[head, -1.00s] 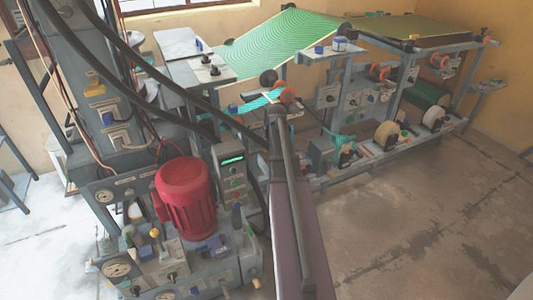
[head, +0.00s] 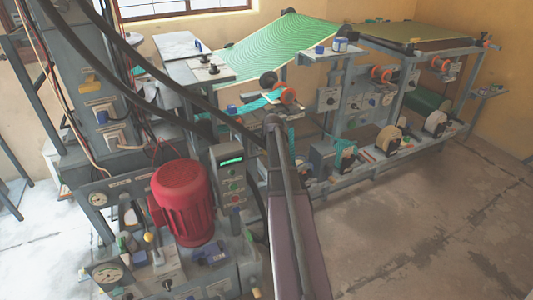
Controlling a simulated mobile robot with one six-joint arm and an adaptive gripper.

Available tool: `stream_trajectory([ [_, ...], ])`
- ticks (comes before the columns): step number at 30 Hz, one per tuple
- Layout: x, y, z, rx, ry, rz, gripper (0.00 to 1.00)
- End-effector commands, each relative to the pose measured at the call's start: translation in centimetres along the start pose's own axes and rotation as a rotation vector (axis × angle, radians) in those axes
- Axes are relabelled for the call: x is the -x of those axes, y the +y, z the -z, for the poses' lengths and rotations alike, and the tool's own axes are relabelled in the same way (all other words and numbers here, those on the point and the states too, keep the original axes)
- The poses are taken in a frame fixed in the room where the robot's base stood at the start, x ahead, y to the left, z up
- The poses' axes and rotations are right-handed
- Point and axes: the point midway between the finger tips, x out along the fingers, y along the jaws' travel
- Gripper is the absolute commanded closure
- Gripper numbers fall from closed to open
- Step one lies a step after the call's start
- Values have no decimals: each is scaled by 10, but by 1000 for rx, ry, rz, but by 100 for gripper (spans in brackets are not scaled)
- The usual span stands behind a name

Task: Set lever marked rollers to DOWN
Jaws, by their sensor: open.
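I cannot make out which lever is marked rollers, because the labels are too small to read. A lever with a yellow knob (head: 148,238) stands on the machine's base at the lower left, by the red motor (head: 183,203). Small handles and knobs also show on the plate line's frame, among them a dark knob on a panel (head: 330,100). I cannot tell the set position of any of them. My arm reaches up through the middle of the picture, in front of the line. My gripper is not in view.
A grey control box (head: 230,175) with a green display stands right of the motor. Thick black hoses (head: 150,75) arch across the left. Green patterned sheet (head: 275,48) runs over the line. Bare concrete floor (head: 410,220) lies open at the lower right.

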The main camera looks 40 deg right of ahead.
Motion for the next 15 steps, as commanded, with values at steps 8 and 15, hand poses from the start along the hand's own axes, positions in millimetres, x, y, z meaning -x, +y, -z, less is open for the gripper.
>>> stream_trajectory([
  [8, 0, 0, 0, 0, 0, 0, 35],
  [15, 0, 0, 0, 0, 0, 0, 100],
])
